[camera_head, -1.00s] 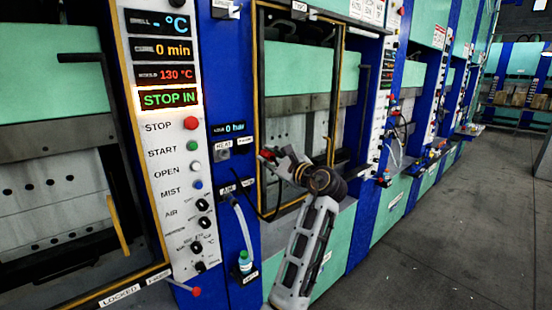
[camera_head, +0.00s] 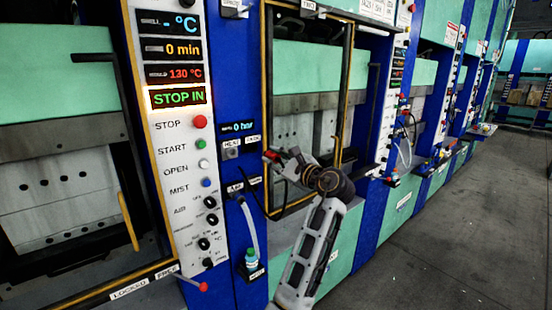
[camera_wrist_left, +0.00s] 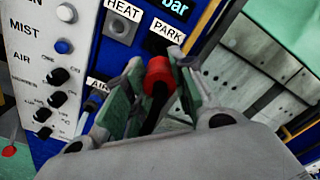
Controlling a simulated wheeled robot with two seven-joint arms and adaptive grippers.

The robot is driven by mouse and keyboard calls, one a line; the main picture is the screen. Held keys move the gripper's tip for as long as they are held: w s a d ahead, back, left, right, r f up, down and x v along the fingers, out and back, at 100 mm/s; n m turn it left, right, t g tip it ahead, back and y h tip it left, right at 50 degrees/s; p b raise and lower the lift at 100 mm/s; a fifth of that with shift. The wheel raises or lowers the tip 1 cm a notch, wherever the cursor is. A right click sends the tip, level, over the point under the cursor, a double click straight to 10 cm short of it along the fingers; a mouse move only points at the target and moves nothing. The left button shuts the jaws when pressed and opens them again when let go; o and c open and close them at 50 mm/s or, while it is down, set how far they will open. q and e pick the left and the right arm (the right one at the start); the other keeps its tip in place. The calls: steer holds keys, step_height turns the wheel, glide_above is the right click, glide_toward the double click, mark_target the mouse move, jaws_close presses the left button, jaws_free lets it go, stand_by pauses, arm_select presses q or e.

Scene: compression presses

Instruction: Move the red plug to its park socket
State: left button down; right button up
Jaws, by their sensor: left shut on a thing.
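The red plug (camera_wrist_left: 159,72) is between the fingers of my left gripper (camera_wrist_left: 150,100), seen in the left wrist view. A dark cable runs from it. In the head view, the red plug (camera_head: 271,155) shows at the tip of my left gripper (camera_head: 281,161), just right of the small blue socket panel. The PARK label (camera_wrist_left: 168,31) is beyond the plug in the wrist view. A dark area below that label is partly covered by a finger, so the park socket is not clear. The plug appears apart from the panel. My right gripper is not in view.
The HEAT socket (camera_wrist_left: 117,27) is left of PARK. An AIR label (camera_head: 236,187) and pale hose (camera_head: 249,222) sit below the panel. The control panel (camera_head: 178,150) with buttons and knobs stands left; an open press frame is right. The floor (camera_head: 450,230) is clear.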

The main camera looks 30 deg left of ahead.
mark_target(265, 153)
arm_select(q)
steer(key=shift+p+x, duration=0.7)
steer(key=shift+x, duration=2.2)
steer(key=shift+x, duration=1.5)
stand_by(0.7)
steer(key=c, duration=1.1)
jaws_free()
steer(key=shift+a+r, duration=0.1)
steer(key=shift+a, duration=0.05)
steer(key=shift+s+d, duration=0.1)
steer(key=shift+d, duration=0.15)
steer(key=v, duration=1.1)
steer(key=shift+s+d, duration=0.1)
steer(key=shift+d, duration=0.2)
